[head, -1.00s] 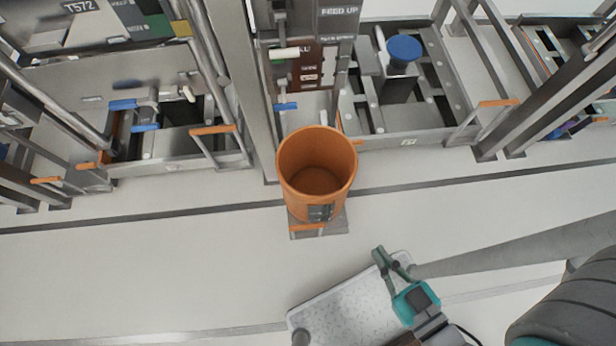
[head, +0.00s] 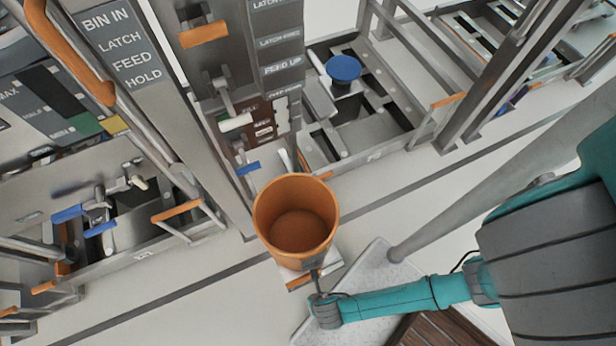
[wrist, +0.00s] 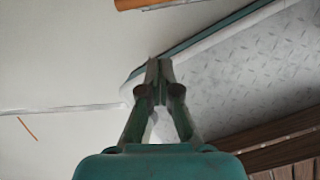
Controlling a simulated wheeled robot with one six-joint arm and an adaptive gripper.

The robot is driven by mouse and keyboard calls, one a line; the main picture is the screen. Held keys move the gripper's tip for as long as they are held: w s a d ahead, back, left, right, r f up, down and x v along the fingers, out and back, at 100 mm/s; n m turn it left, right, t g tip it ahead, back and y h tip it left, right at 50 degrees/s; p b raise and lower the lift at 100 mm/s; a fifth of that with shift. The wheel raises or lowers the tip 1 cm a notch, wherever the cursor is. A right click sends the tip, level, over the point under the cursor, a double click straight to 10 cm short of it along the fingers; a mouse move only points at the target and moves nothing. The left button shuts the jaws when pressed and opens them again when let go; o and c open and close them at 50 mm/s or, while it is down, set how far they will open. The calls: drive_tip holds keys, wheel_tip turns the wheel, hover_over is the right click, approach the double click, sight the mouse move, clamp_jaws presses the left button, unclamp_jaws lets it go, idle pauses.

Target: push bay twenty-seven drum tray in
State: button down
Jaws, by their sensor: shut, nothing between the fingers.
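The orange drum (head: 296,215) stands upright and looks empty on a small grey tray (head: 334,262). The tray sticks out onto the floor in front of the bay in the head view. An orange strip (head: 299,282) marks its near edge. My gripper (head: 316,276) is shut and empty at the tray's near edge, just below the drum. I cannot tell whether it touches. In the wrist view, my closed fingers (wrist: 158,70) point at pale floor. An orange piece (wrist: 150,3) shows at the top edge there; I cannot tell which part it is.
Metal frames with orange-handled trays (head: 178,211) stand on the left. An open frame with a blue round knob (head: 343,68) stands at the right rear. A column with labels (head: 283,45) rises behind the drum. Pale floor (head: 190,300) is clear to the front left.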

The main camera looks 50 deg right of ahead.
drive_tip(key=w+d+f+n, duration=0.1)
drive_tip(key=w+f, duration=0.4)
drive_tip(key=f, duration=0.6)
drive_tip(key=shift+d+f+n+h, duration=0.3)
drive_tip(key=shift+d+f+h, duration=0.1)
drive_tip(key=shift+d, duration=0.35)
drive_tip(key=shift+w, duration=0.1)
drive_tip(key=shift+w, duration=0.1)
